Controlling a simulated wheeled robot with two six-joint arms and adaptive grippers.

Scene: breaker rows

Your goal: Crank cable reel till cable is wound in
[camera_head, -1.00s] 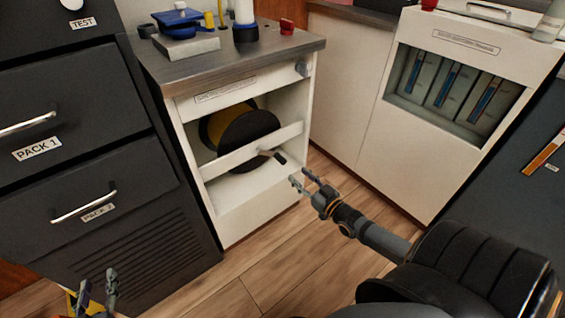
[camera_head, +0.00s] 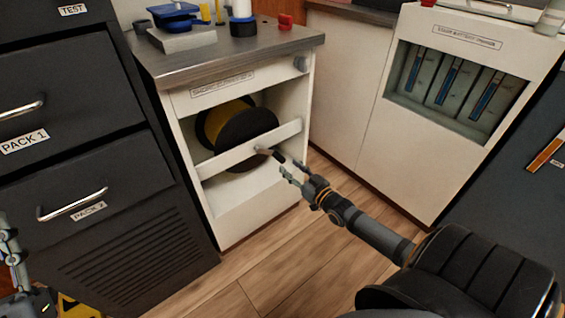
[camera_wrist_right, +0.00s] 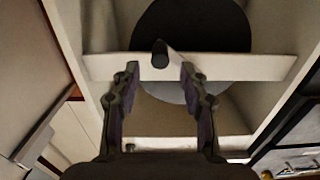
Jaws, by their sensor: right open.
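The cable reel (camera_head: 248,126) is a black disc with a yellow part behind it, inside an open white cabinet (camera_head: 231,213). Its crank handle (camera_head: 279,157), short and dark, sticks out in front of the white crossbar. The handle also shows end-on in the right wrist view (camera_wrist_right: 160,53). My right gripper (camera_head: 285,172) is open and empty, close to the handle. In the wrist view its fingers (camera_wrist_right: 160,72) stand either side of the handle's line, with the handle just beyond the tips. My left gripper (camera_head: 8,243) is partly cut off at the left edge. No loose cable is clearly visible.
The white crossbar (camera_head: 222,158) runs across the reel's front. Dark drawers (camera_head: 75,160) stand close on the left. A white cabinet with a recessed panel (camera_head: 450,90) stands on the right. Wood floor (camera_head: 290,255) in front is free. Blue and white items sit on the countertop (camera_head: 220,65).

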